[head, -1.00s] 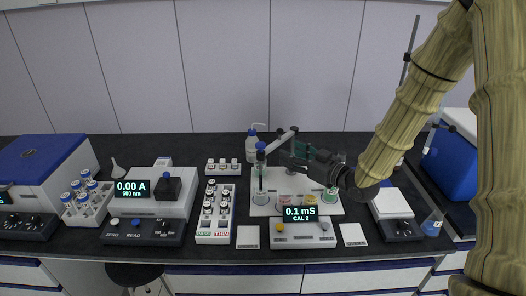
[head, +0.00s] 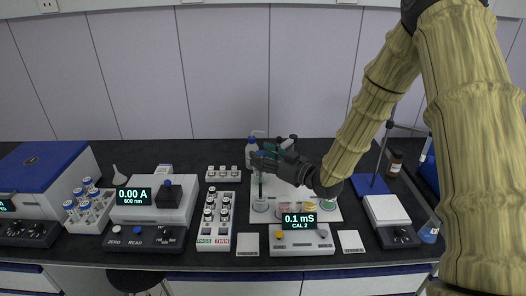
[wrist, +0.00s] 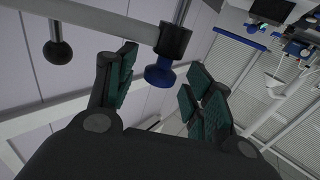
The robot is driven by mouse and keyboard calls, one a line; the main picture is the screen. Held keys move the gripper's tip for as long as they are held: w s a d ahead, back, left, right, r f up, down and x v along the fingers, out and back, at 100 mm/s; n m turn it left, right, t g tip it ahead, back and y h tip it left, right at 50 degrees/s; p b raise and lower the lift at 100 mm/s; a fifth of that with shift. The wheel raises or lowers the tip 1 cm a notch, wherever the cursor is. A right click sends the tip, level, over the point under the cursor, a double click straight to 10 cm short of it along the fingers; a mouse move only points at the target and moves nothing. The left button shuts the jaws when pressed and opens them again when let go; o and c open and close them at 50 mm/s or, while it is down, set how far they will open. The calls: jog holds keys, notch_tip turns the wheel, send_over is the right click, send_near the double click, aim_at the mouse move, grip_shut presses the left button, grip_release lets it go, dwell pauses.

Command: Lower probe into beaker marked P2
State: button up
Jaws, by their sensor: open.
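The probe's blue top (head: 262,154) stands upright over the white tray, with its dark stem (head: 261,186) reaching down toward the leftmost beaker (head: 261,206). From this view I cannot tell whether the tip is inside it. More small beakers stand to the right, including a green one (head: 328,204); their marks are too small to read. My gripper (head: 271,158) is open beside the blue top, coming from the right. In the wrist view my gripper (wrist: 160,74) has its fingers on either side of the blue knob (wrist: 160,74), apart from it, below a black collar (wrist: 173,41) on a grey arm.
The conductivity meter (head: 301,238) reading 0.1 mS stands in front of the tray (head: 238,207)-side beakers. A vial rack (head: 215,238) and a photometer (head: 135,222) stand left. A scale (head: 387,208) and brown bottle (head: 395,164) are right.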

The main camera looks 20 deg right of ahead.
jog(key=shift+w+a, duration=0.4)
jog(key=shift+w, duration=0.1)
